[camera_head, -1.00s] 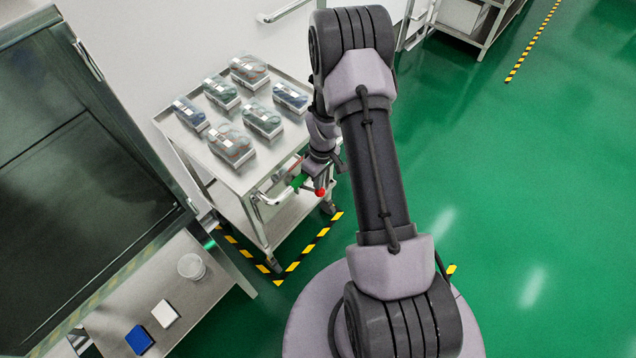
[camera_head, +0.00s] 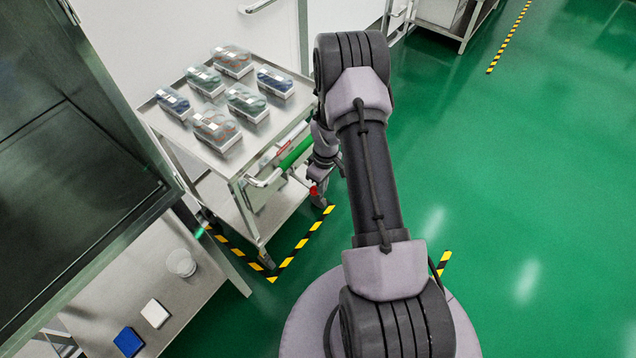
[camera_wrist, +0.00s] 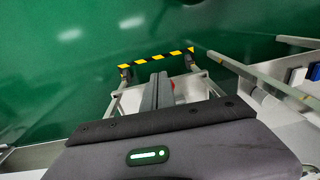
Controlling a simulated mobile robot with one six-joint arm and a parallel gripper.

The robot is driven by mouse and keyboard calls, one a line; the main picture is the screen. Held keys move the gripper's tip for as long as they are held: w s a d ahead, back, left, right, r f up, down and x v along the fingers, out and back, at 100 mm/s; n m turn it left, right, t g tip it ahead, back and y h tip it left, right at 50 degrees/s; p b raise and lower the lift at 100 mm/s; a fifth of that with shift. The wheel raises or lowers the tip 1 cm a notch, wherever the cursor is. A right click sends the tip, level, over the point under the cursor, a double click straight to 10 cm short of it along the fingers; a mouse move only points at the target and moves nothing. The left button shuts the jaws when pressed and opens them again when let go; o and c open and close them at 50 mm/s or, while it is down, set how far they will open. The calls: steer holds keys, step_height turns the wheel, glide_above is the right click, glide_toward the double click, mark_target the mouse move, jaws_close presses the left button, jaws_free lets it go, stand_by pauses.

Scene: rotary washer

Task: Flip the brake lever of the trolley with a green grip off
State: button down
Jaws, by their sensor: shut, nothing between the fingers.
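In the head view, the steel trolley (camera_head: 212,150) has a push handle with a green grip (camera_head: 296,153) on its near side. A small red part (camera_head: 313,189), probably the brake lever, shows low by the trolley's right-hand caster. My gripper (camera_head: 318,179) points down just above or beside this red part, outside the handle. In the wrist view, the fingers of my gripper (camera_wrist: 159,80) are together and empty. A bit of red (camera_wrist: 173,86) shows right behind them. I cannot tell whether they touch it, and the lever's position is unclear.
Several packed instrument trays (camera_head: 214,128) stand on the trolley's top. Yellow-black floor tape (camera_head: 288,262) runs around its base. A steel bench (camera_head: 190,305) with a clear cup (camera_head: 182,263) and blue and white boxes is at lower left. Green floor at right is free.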

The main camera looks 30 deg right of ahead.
steer(key=shift+f+b, duration=1.45)
steer(key=shift+f, duration=1.55)
